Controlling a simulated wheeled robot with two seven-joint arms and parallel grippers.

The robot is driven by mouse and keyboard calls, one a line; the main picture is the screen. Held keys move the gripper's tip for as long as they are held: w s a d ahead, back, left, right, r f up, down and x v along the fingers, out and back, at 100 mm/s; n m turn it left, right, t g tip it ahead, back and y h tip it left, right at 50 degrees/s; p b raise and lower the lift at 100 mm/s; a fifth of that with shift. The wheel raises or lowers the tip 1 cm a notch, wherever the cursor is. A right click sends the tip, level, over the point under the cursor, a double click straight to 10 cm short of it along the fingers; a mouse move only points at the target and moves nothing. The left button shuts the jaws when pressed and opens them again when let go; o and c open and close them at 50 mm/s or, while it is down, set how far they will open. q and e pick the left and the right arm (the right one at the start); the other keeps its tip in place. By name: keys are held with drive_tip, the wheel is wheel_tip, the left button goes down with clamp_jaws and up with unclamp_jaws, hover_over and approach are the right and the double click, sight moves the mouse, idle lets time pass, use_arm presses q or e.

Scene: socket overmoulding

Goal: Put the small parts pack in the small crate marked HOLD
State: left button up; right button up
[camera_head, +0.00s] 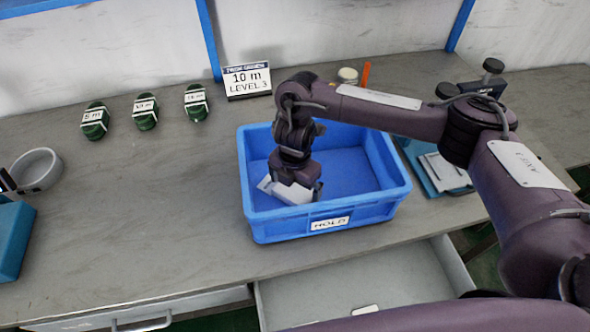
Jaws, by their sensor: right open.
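The small blue crate (258,226) stands on the bench with a white HOLD label (329,223) on its front wall. A small white pack (289,192) lies inside the crate, towards its left side. My right gripper (296,188) points down into the crate, right at the pack. Its jaws are open and partly hide the pack; I cannot tell whether they touch it. My left gripper is not in view.
A grey ring-shaped item (38,170) and a teal box (12,240) are at the left. An open drawer (350,290) is below the crate. The bench left of the crate is clear.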

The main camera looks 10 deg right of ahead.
sight(295, 189)
wheel_tip(295, 189, up, 11)
drive_tip(key=p, duration=0.1)
drive_tip(key=shift+p, duration=0.3)
drive_tip(key=shift+r, duration=0.15)
